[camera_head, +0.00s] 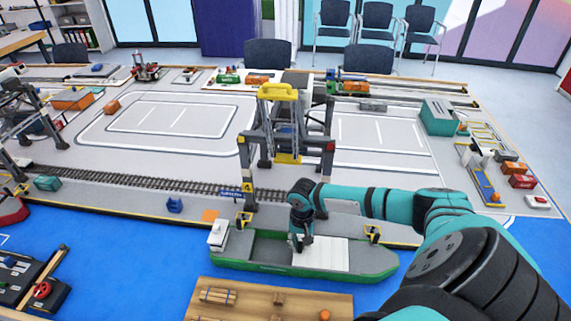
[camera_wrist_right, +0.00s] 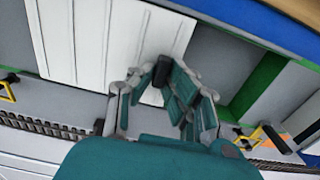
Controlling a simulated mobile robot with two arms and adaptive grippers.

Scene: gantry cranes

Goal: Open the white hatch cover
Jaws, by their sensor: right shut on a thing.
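The white hatch cover (camera_head: 334,255) lies on the green ship (camera_head: 232,266), over the right part of its hold. It also shows in the right wrist view as a ribbed white panel (camera_wrist_right: 100,38). My right gripper (camera_head: 301,246) is at the cover's left edge in the head view. In the right wrist view the gripper (camera_wrist_right: 163,88) is closed around a small dark handle (camera_wrist_right: 162,70) at the cover's edge. The fingers hide part of this handle. The hold beside the cover, left of my gripper in the head view, is uncovered and grey. My left gripper is not in view.
A gantry crane (camera_head: 285,130) with a yellow top stands behind the ship. A wooden board (camera_head: 262,300) with small parts lies in front of it. Rails (camera_head: 150,182) run along the quay behind the ship. Blue surface is free right of the wooden board.

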